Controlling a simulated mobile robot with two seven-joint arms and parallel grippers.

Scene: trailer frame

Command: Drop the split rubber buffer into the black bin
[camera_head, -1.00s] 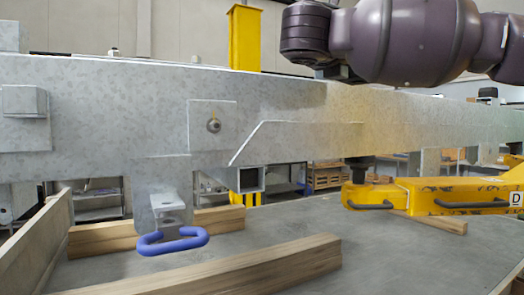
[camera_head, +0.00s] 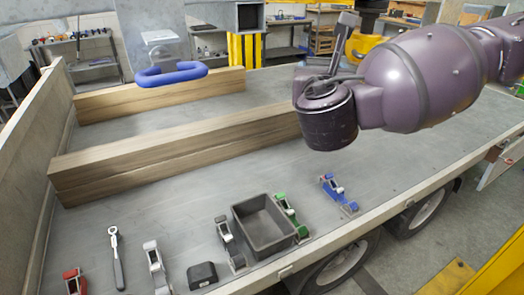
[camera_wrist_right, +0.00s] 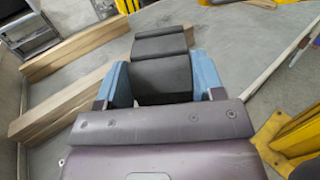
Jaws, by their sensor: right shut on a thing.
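The buffer (camera_wrist_right: 160,45), a black block with a stepped shape, is held between the blue fingers of my right gripper (camera_wrist_right: 162,80) in the right wrist view. I cannot make out a split in it. In the head view, my right arm comes in from the right above the trailer bed; its fingers and the buffer cannot be made out there. The black bin (camera_head: 264,228), an open rectangular box, stands on the bed near the front edge and looks empty. It is below and left of my right wrist. My left gripper is not in view.
Clamps with red (camera_head: 74,280), green (camera_head: 288,210) and blue (camera_head: 338,192) parts, a wrench (camera_head: 117,260) and a small black block (camera_head: 202,275) lie around the bin. Timber beams (camera_head: 180,150) lie behind.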

